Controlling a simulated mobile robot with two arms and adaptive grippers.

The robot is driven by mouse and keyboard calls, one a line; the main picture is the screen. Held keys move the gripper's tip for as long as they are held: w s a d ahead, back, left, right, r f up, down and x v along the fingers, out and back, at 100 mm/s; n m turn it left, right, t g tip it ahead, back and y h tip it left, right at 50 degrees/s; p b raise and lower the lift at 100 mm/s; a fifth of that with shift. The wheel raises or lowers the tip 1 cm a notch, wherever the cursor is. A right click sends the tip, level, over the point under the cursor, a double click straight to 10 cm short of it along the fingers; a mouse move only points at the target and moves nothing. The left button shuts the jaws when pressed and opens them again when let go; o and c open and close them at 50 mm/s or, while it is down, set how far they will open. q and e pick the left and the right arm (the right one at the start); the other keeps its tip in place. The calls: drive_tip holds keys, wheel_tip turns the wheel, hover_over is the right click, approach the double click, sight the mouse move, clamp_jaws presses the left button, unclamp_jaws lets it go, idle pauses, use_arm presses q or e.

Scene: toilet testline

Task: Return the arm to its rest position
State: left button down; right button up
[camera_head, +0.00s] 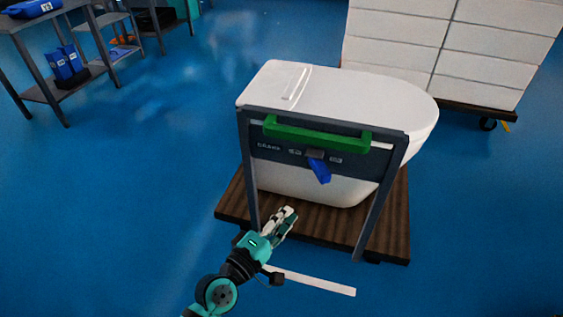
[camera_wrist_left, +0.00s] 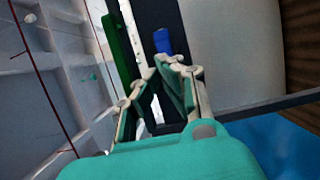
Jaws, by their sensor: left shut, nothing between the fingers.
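My left gripper (camera_head: 287,215) is shut and empty, at the end of my teal and black arm in the lower middle of the head view. It is in front of the toilet's test frame, low and near the frame's left leg; I cannot tell whether it touches it. Its fingers also show in the left wrist view (camera_wrist_left: 178,72), pointing towards the frame's crossbar. My right gripper is not in view.
A white toilet (camera_head: 370,95) sits on a brown wooden pallet (camera_head: 310,215). The dark frame holds a green bar (camera_head: 317,136) and a blue handle (camera_head: 320,170). White boxes (camera_head: 480,45) stand behind, and a grey shelf (camera_head: 35,92) at the left. Blue floor is free at left and right.

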use_arm(q)
drive_tip(key=s+a+f+m+g+y+p, duration=0.2)
drive_tip(key=s+a+f+p, duration=0.15)
drive_tip(key=f, duration=0.55)
drive_tip(key=s+a+f+m+g+y+p, duration=0.25)
drive_tip(key=a+f, duration=0.25)
drive_tip(key=f, duration=0.4)
drive_tip(key=s+a+f+m+g+y+p, duration=0.1)
drive_tip(key=s+a+f+y+p, duration=0.2)
drive_tip(key=f, duration=0.6)
drive_tip(key=s+a+f+m+g+y+p, duration=0.1)
drive_tip(key=s+a+f, duration=0.3)
drive_tip(key=s, duration=0.6)
drive_tip(key=s+a+f+m+g+y+p, duration=0.1)
drive_tip(key=s+a+f+m+g, duration=0.3)
drive_tip(key=s, duration=0.7)
drive_tip(key=s+a+f+m+g+y+p, duration=0.1)
drive_tip(key=s+a+f, duration=0.3)
drive_tip(key=s, duration=0.6)
drive_tip(key=shift+s+a+m+g+p, duration=0.2)
drive_tip(key=shift+a+m+g+p, duration=0.55)
drive_tip(key=shift+a+g+p, duration=0.15)
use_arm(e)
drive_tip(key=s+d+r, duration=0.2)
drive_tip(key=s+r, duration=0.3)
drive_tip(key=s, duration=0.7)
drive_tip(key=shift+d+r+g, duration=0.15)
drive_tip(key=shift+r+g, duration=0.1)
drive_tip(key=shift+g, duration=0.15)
